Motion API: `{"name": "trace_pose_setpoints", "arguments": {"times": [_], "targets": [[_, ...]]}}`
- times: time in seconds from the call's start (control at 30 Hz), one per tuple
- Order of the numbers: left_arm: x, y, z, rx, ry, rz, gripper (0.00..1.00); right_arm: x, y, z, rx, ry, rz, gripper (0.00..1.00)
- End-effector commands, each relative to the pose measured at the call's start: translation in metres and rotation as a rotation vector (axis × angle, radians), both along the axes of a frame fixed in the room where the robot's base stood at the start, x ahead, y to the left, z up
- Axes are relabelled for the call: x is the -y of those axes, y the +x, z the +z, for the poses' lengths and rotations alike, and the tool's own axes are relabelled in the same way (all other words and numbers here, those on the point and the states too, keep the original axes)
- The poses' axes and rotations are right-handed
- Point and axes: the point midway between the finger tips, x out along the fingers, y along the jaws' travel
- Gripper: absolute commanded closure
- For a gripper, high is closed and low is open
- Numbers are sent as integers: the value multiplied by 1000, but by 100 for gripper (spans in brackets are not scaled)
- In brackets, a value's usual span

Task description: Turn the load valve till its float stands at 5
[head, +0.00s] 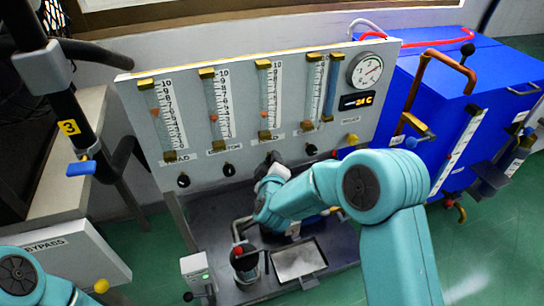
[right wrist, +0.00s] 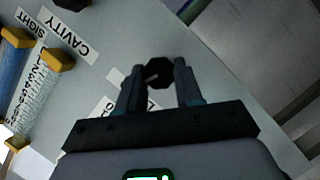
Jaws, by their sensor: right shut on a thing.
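The grey panel (head: 240,70) carries several upright flow tubes with black knobs below. My right gripper (head: 273,162) is at the third knob from the left. In the right wrist view its fingers (right wrist: 156,85) close on both sides of that black faceted knob (right wrist: 157,72). The label by this knob is mostly hidden by the fingers; a letter like D shows. The third tube (head: 265,90) holds an orange float (head: 264,114) low on its scale, roughly 2 to 3, too small to read exactly. My left gripper is out of view.
Neighbouring knobs (head: 229,170) and (head: 311,149) are close on either side. A round gauge (head: 367,71) and a 24 C display (head: 356,101) are at right. A blue cabinet (head: 490,80) with pipes stands beyond. A tray (head: 298,262) lies below.

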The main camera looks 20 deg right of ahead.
Motion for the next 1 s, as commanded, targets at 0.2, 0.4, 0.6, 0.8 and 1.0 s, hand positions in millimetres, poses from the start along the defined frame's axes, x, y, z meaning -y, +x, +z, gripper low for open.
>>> {"name": "trace_pose_setpoints", "arguments": {"times": [0.2, 0.4, 0.6, 0.8, 1.0], "targets": [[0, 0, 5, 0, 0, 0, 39, -1, 0, -2, 3, -141, 1, 95], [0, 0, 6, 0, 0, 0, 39, -1, 0, -2, 8, -222, 1, 95], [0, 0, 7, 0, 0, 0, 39, -2, 0, -3, 8, -259, 2, 95], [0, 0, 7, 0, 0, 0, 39, -2, 0, -2, 9, -267, 2, 95], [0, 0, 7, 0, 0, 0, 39, -2, 0, -2, 9, -266, 2, 95]]}}
